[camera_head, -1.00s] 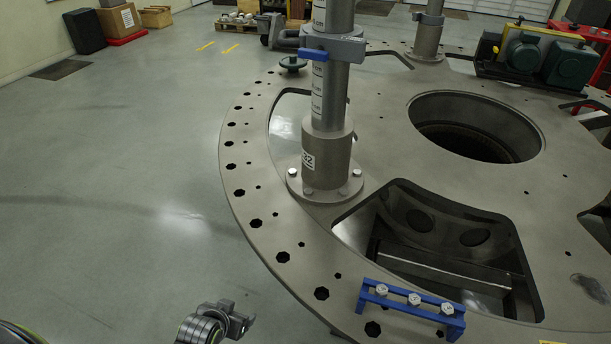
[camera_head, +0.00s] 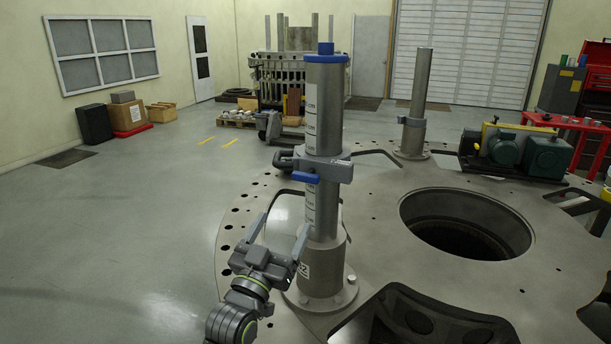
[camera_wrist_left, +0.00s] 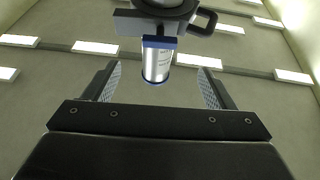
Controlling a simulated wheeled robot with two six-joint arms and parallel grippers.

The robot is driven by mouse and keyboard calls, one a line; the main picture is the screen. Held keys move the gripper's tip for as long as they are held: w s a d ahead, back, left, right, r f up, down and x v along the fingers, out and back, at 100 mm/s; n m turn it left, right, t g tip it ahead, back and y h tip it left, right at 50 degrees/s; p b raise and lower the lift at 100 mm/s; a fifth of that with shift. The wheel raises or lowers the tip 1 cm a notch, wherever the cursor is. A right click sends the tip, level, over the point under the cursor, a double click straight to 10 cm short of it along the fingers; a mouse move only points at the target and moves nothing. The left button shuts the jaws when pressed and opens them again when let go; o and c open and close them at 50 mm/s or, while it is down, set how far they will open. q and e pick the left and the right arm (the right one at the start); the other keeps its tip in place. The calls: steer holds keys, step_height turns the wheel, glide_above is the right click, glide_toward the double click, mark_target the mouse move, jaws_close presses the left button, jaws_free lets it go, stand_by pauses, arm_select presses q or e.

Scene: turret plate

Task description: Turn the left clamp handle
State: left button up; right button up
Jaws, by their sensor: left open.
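A grey clamp (camera_head: 332,168) sits around the left upright post (camera_head: 323,115), which has a blue cap. Its blue handle (camera_head: 305,177) sticks out on the near left side of the clamp. My left gripper (camera_head: 285,222) is open and empty, fingers pointing up, below and a little left of the handle, apart from it. In the left wrist view, the blue handle (camera_wrist_left: 159,42) appears in front of the post, between the two spread fingers (camera_wrist_left: 160,85) and beyond their tips. My right gripper is in no view.
The post stands bolted on a large round turret plate (camera_head: 380,265) with a big central hole (camera_head: 465,225). A second post (camera_head: 415,105) and a green motor unit (camera_head: 515,152) stand farther back. The floor (camera_head: 120,240) at left is clear.

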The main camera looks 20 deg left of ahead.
mark_target(306, 181)
arm_select(q)
steer(key=p+x, duration=0.4)
steer(key=x, duration=0.8)
steer(key=shift+w+r+p, duration=0.1)
steer(key=shift+w+p, duration=0.2)
steer(key=shift+w, duration=0.05)
steer(key=shift+w+r, duration=0.15)
steer(key=shift+w, duration=0.3)
steer(key=shift+c, duration=0.5)
